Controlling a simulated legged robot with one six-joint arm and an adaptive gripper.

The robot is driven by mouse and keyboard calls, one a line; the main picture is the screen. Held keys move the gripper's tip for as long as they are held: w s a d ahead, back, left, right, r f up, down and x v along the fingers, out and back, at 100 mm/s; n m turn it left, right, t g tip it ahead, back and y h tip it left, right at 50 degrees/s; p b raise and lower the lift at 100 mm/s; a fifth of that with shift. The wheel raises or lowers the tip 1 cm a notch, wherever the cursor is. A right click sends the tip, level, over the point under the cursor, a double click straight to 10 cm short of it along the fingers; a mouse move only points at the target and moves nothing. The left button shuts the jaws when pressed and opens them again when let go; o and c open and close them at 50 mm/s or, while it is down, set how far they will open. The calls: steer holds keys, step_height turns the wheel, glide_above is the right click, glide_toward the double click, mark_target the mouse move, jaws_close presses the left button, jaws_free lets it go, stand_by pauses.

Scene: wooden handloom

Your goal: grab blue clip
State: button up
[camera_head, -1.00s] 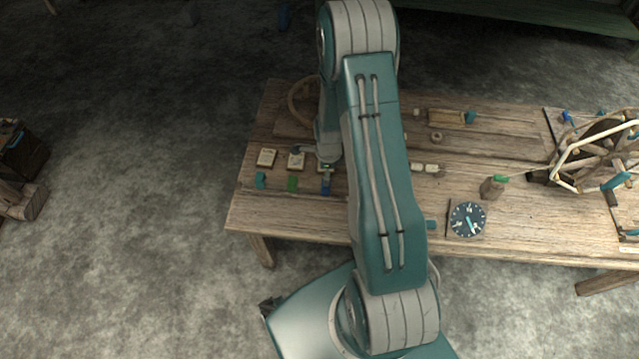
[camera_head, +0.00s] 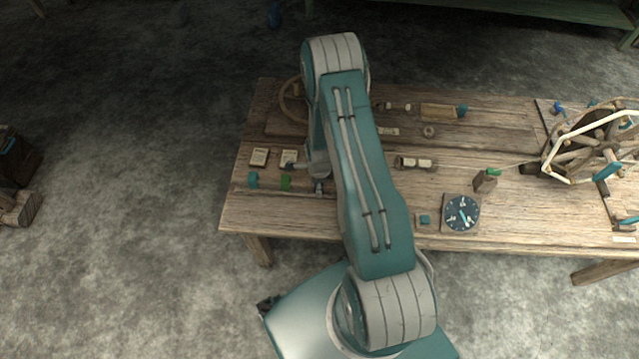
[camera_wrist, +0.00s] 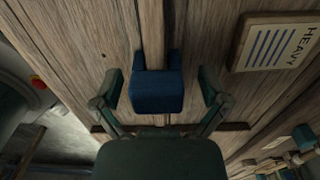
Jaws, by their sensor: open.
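The blue clip (camera_wrist: 156,92) sits on a narrow wooden rail (camera_wrist: 152,25) in the middle of the wrist view. My gripper (camera_wrist: 160,84) is open, with one finger to the left of the clip and one to the right. Gaps show between both fingers and the clip, and nothing is held. In the head view my gripper (camera_head: 318,188) is low over the table's left part and hides most or all of the blue clip. A teal clip (camera_head: 253,178) and a green clip (camera_head: 286,182) stand to its left.
A card reading HEAVY (camera_wrist: 275,42) lies beside the rail. More cards (camera_head: 259,157) lie behind the clips. A round dial (camera_head: 461,213), a block with a green top (camera_head: 485,180) and a wooden wheel frame (camera_head: 590,150) are to the right on the table (camera_head: 400,233).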

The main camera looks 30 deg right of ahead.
steer(key=shift+c, duration=0.3)
steer(key=shift+a, duration=0.2)
steer(key=c, duration=0.8)
steer(key=shift+r, duration=0.1)
